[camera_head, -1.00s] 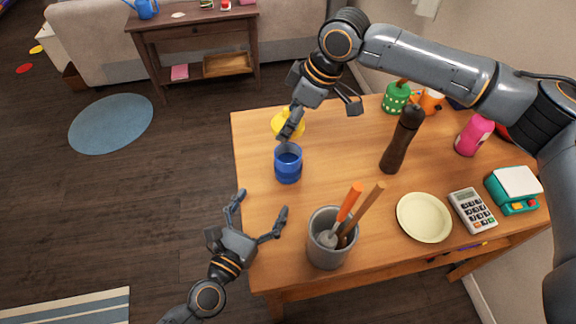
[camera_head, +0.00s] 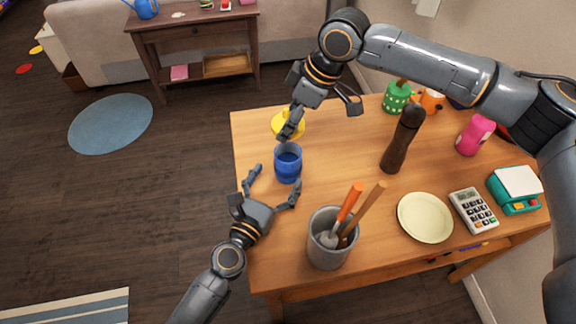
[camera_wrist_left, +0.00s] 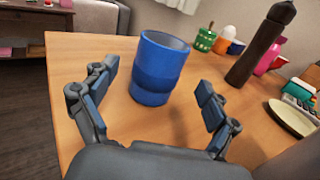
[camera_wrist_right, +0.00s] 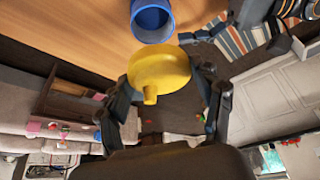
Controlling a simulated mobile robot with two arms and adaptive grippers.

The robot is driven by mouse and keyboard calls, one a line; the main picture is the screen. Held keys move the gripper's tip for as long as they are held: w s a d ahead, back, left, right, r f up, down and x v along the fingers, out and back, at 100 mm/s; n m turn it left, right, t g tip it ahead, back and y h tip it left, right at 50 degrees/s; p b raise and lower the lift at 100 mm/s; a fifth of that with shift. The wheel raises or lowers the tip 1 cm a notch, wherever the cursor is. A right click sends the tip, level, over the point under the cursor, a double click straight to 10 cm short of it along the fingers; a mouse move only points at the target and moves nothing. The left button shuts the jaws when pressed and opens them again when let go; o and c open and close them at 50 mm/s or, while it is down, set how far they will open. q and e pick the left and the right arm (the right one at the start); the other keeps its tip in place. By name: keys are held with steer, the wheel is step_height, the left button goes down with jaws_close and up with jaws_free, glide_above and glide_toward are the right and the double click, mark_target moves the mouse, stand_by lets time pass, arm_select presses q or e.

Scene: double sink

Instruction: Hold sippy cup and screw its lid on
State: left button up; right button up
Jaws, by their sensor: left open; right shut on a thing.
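The blue sippy cup (camera_head: 288,165) stands upright and open-topped near the left edge of the wooden table. My left gripper (camera_head: 274,186) is open just short of the cup; in the left wrist view the cup (camera_wrist_left: 158,75) stands ahead, between the spread fingers, with no contact visible. My right gripper (camera_head: 322,120) is shut on the yellow lid (camera_head: 284,124), which has a short spout. In the right wrist view the lid (camera_wrist_right: 160,68) sits between the fingers, with the cup (camera_wrist_right: 152,20) beyond it. The lid is apart from the cup.
A grey utensil holder (camera_head: 329,245) stands near the front edge, close to my left gripper. A brown pepper mill (camera_head: 401,140), a pale plate (camera_head: 425,217), a calculator (camera_head: 472,210) and a teal scale (camera_head: 514,190) lie to the right. Bare tabletop lies right of the cup.

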mark_target(282, 170)
arm_select(q)
steer(key=shift+x, duration=2.15)
steer(key=c, duration=1.8)
arm_select(e)
steer(key=shift+f, duration=2.45)
steer(key=shift+f, duration=0.15)
steer(key=shift+f, duration=0.75)
arm_select(q)
jaws_close()
arm_select(e)
steer(key=shift+f, duration=0.55)
